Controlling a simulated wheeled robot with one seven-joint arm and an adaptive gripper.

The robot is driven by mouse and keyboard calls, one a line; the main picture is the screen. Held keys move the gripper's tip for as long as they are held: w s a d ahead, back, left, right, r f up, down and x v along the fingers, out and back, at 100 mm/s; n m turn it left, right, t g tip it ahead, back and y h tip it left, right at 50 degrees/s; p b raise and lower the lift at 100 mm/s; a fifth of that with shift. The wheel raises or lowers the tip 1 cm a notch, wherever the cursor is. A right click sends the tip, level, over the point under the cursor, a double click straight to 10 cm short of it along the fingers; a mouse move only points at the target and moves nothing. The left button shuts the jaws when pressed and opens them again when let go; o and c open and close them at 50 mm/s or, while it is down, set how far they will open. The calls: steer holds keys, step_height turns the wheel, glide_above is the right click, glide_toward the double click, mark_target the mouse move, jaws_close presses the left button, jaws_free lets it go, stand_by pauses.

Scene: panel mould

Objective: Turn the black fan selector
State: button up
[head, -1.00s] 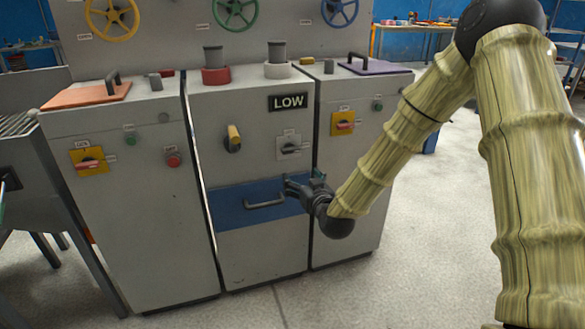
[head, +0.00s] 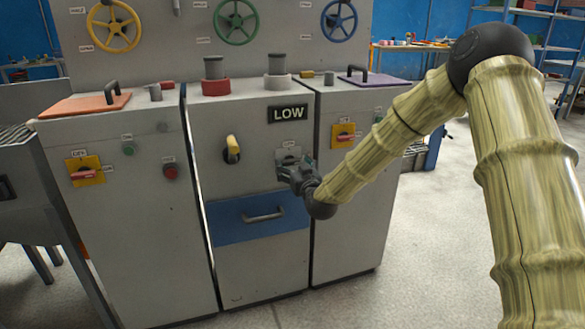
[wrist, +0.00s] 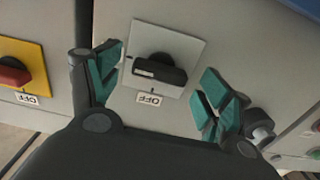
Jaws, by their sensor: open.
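The black fan selector (wrist: 158,72) sits on a light grey square plate in the wrist view, with a white line on one end of its bar. An OFF label is at the plate's edge, seen upside down. In the head view my gripper mostly hides the selector; part of its plate (head: 288,153) shows below the LOW sign. My gripper (head: 287,168) is in front of the middle cabinet. In the wrist view its green-padded fingers (wrist: 157,84) are spread open on either side of the selector, apart from it.
A yellow handle (head: 232,149) sticks out left of the gripper. A blue drawer (head: 235,220) with a grey handle is below. Red selectors on yellow plates are on the right cabinet (head: 343,134) and left cabinet (head: 84,171). The LOW sign (head: 288,114) is above.

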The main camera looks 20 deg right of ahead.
steer(key=shift+w, duration=0.6)
steer(key=c, duration=1)
